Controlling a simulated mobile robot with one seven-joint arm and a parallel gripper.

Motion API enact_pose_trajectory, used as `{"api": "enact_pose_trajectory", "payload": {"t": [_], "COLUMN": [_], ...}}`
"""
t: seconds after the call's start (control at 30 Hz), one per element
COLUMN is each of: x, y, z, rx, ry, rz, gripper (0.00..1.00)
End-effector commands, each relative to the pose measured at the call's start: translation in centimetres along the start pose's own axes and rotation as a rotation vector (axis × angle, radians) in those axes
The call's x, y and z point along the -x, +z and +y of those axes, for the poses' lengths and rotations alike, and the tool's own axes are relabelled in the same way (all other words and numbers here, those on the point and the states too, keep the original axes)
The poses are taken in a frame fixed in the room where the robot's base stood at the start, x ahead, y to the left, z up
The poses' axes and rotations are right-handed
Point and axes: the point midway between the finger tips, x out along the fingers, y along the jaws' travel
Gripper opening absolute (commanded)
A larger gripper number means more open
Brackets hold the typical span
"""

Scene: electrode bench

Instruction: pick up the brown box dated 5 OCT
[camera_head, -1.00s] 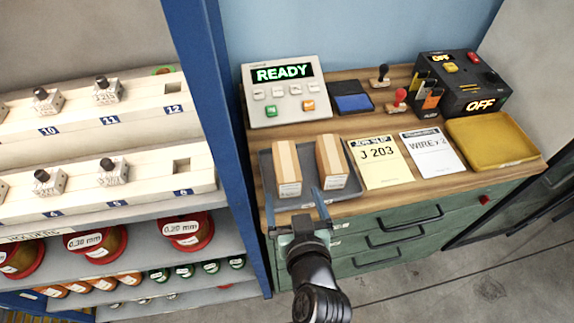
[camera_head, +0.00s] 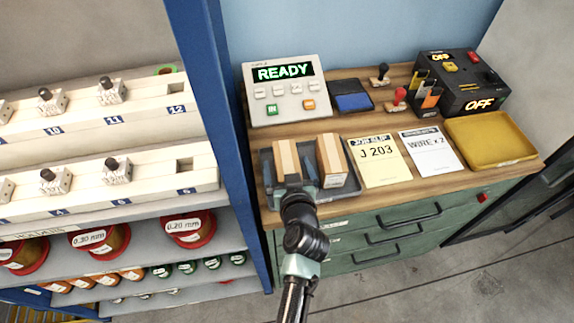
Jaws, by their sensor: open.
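Two brown boxes stand side by side in a dark grey tray (camera_head: 264,168) at the left of the bench top. The left box (camera_head: 287,156) has its near end hidden by my gripper. The right box (camera_head: 331,158) shows a white label on its near face, too small to read, so I cannot tell which is dated 5 OCT. My gripper (camera_head: 290,172) is open at the near end of the left box. One finger shows in the gap between the two boxes. I cannot tell whether the fingers touch the left box.
A blue post (camera_head: 232,140) and shelving stand close on the left. A yellow job slip (camera_head: 377,162) and a white wire slip (camera_head: 431,152) lie right of the tray. A grey READY panel (camera_head: 284,92) stands behind it. A yellow tray (camera_head: 490,140) is at the right.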

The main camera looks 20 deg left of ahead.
Motion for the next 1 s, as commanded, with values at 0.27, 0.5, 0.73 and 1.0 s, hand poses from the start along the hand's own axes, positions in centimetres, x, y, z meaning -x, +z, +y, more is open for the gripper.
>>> {"api": "enact_pose_trajectory", "payload": {"t": [0.27,0.5,0.73,1.0], "x": [-0.43,-0.41,-0.4,-0.39], "y": [0.01,0.03,0.03,-0.14], "z": [0.01,0.01,0.0,0.02], "rx": [-0.001,-0.001,-0.001,-0.001], "ry": [0.0,0.0,0.0,0.001], "rz": [0.0,0.0,-0.001,0.003], "gripper": [1.0,0.64,0.23,0.0]}}
